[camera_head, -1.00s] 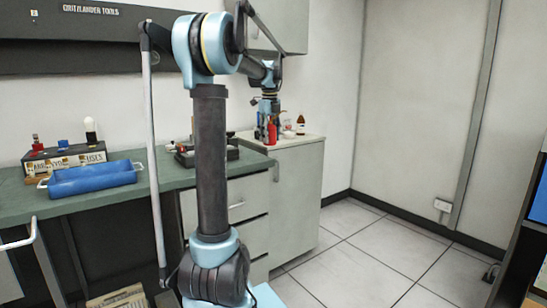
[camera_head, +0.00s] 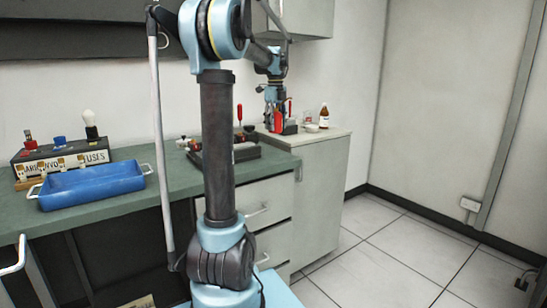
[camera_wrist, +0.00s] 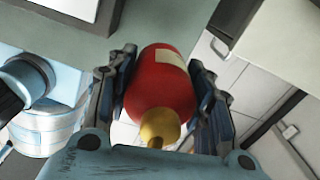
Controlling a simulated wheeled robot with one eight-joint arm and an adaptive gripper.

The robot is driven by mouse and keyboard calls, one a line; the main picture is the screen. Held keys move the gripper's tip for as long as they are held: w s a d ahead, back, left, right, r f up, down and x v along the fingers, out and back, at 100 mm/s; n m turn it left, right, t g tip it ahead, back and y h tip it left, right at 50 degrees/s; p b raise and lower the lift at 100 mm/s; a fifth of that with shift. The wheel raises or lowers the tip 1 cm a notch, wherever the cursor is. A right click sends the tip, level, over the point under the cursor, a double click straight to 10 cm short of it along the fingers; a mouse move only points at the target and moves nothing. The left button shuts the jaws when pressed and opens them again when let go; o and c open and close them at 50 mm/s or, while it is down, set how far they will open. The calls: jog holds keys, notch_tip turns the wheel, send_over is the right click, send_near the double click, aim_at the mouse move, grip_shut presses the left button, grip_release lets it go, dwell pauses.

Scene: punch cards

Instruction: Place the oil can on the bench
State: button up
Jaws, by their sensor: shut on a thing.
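My gripper (camera_wrist: 170,90) is shut on a red oil can (camera_wrist: 163,75) with a pale label and a brass-coloured neck pointing toward the wrist camera. In the wrist view, floor tiles show around the can, and the bench edge lies to its left.
A blue tray (camera_head: 92,187) lies on the bench in front of a box with a bulb and coloured parts (camera_head: 62,160). A dark tool holder (camera_head: 245,151) stands at the bench's right end. A brown bottle (camera_head: 324,116) stands on the cabinet top (camera_head: 318,134). Bare bench top shows near the front edge.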

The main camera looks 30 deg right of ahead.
jog(key=shift+d, duration=0.1)
jog(key=shift+f, duration=0.45)
jog(key=shift+s+f, duration=0.1)
jog(key=shift+f, duration=4.45)
jog(key=o, duration=1.2)
jog(key=shift+f, duration=0.1)
notch_tip(320, 180, up, 12)
jog(key=shift+r, duration=0.15)
jog(key=shift+s, duration=0.1)
